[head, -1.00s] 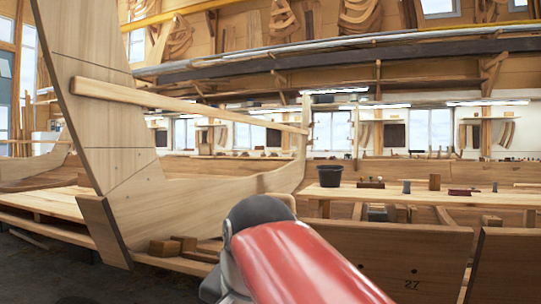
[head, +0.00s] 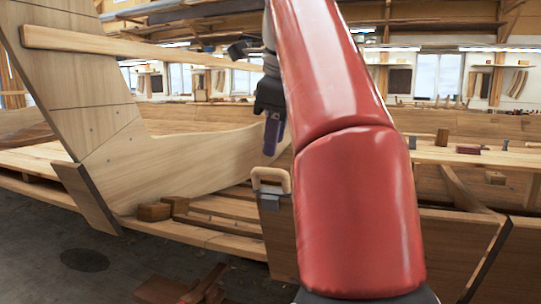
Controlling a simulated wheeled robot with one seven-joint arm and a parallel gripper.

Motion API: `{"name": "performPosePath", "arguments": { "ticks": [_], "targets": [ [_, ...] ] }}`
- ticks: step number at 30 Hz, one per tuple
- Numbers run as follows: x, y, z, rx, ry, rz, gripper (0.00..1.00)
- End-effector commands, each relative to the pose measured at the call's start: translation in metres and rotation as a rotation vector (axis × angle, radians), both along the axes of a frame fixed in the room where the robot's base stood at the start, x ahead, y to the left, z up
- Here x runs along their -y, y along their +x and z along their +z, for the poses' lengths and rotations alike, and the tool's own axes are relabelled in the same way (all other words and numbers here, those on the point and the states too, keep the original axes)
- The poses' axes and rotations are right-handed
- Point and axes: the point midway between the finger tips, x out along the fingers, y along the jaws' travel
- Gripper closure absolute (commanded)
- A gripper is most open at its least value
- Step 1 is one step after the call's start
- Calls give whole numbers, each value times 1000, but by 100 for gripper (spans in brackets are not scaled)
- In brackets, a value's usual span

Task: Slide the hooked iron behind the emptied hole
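My gripper (head: 273,138) hangs pointing down at the end of my red arm, in the middle of the head view. It shows side-on, so I cannot tell its opening. Just below it is a tan handle-shaped piece with grey metal parts (head: 272,203), in front of the upper left edge of a plank (head: 281,240). It may be the hooked iron, but I cannot tell for sure. A small gap seems to separate it from the fingertips. I cannot make out the emptied hole. My arm hides much of the plank.
The curved wooden hull with its tall end post (head: 75,90) stands at left. Small wood blocks (head: 154,211) lie on low boards. A bench (head: 470,155) with small tools is at right, partly behind my arm. A reddish-brown object (head: 190,290) is on the floor at the bottom.

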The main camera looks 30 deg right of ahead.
Motion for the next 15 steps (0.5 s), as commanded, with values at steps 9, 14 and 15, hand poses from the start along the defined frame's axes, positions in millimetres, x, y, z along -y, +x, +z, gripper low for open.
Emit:
{"name": "performPosePath", "arguments": {
  "ticks": [9, 14, 15],
  "targets": [
    [4, 15, -36, -1, 1, 1, 69],
    [5, 22, -54, -1, 0, 2, 69],
    [6, 23, -57, -1, 0, 2, 69]
  ]
}}
